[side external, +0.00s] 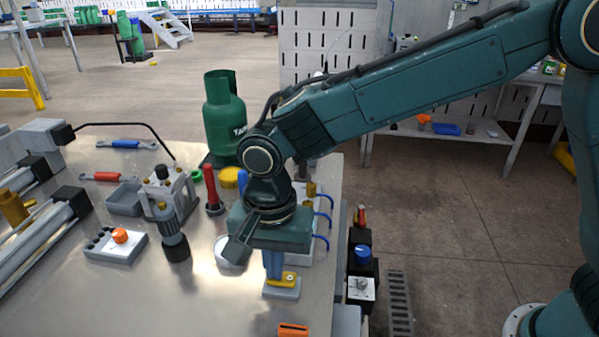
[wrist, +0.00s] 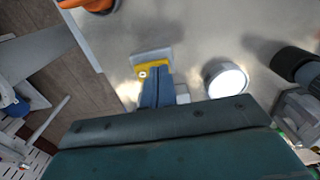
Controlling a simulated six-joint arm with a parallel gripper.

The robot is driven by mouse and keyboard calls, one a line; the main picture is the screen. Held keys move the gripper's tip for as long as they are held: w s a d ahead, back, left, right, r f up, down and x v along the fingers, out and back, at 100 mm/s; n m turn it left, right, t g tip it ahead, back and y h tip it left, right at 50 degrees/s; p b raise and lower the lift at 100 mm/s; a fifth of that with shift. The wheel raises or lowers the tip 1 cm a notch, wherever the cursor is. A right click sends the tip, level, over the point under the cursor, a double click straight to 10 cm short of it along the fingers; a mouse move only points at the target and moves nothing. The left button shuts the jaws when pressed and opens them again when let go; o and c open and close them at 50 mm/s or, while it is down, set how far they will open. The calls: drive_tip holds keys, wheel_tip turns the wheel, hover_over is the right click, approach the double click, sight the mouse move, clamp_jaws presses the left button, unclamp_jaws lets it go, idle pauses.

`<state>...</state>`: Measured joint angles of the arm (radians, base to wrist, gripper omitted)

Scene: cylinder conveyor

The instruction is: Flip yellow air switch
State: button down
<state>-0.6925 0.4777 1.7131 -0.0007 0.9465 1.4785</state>
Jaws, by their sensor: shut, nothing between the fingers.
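The yellow air switch (side external: 289,279) is a small yellow part on a light grey base (side external: 281,292) near the front right of the metal table. It also shows in the wrist view as a yellow plate with a pale round spot (wrist: 142,74). My gripper (side external: 273,276) points straight down with its blue fingers shut and empty. The fingertips are at the switch, beside its yellow part in the side view. In the wrist view the fingers (wrist: 156,76) cover part of the yellow plate. I cannot tell whether they touch it.
An orange part (side external: 293,329) lies at the table's front edge. A white round dish (side external: 231,252) and a dark-ended clamp device (side external: 176,246) stand to the left. A green gas cylinder (side external: 223,115) stands behind. Blue hooked tubes (side external: 323,216) line the right edge.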

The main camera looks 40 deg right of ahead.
drive_tip(key=shift+f, duration=0.25)
idle(0.4)
drive_tip(key=shift+s+d+r, duration=0.15)
drive_tip(key=shift+s+d, duration=0.35)
drive_tip(key=shift+d, duration=0.05)
drive_tip(key=shift+r, duration=0.1)
idle(0.4)
wheel_tip(320, 180, up, 14)
drive_tip(key=s+d, duration=0.1)
drive_tip(key=shift+s+d, duration=0.3)
drive_tip(key=shift+s, duration=0.05)
idle(0.4)
